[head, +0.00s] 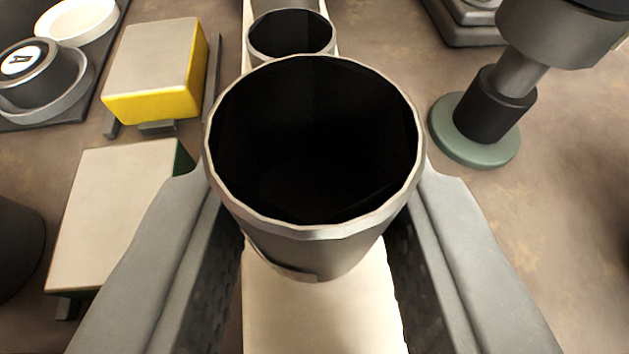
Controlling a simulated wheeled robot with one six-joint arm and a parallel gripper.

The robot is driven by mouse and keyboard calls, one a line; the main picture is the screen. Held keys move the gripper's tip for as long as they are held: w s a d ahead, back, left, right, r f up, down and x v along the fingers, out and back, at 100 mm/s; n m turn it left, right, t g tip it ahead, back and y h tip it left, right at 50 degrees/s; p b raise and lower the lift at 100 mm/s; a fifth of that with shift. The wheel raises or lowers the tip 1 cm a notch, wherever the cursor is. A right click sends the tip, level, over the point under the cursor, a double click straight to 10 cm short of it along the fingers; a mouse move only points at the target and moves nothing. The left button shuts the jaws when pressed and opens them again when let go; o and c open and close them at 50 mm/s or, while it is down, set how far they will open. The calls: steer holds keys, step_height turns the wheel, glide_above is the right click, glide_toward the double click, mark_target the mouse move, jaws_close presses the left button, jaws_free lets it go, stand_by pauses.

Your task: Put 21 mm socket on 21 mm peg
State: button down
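A large dark grey socket with a bright rim (318,248) is in the middle of the head view, its black open mouth facing me. My gripper (316,190) has one finger against each side of it and is shut on it. The socket is above or on a pale strip-like rail (318,315); I cannot tell whether it touches it. A smaller-looking socket (290,58) stands behind it on the same rail. No size marks are readable, and any peg under the held socket is hidden.
On the left are a yellow block with a pale top (152,65), a pale-topped green block (115,215) and a dark tray (75,118) with a knob marked A (25,62). On the right, a dark cylindrical tool (490,105) stands on a green disc (472,150).

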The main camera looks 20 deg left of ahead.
steer(key=shift+f, duration=0.5)
steer(key=shift+f, duration=0.2)
steer(key=c, duration=1.1)
jaws_free()
steer(key=shift+s+f, duration=0.1)
steer(key=shift+f, duration=0.1)
steer(key=shift+o, duration=0.2)
steer(key=shift+r, duration=0.5)
steer(key=v, duration=1.2)
steer(key=shift+r, duration=0.35)
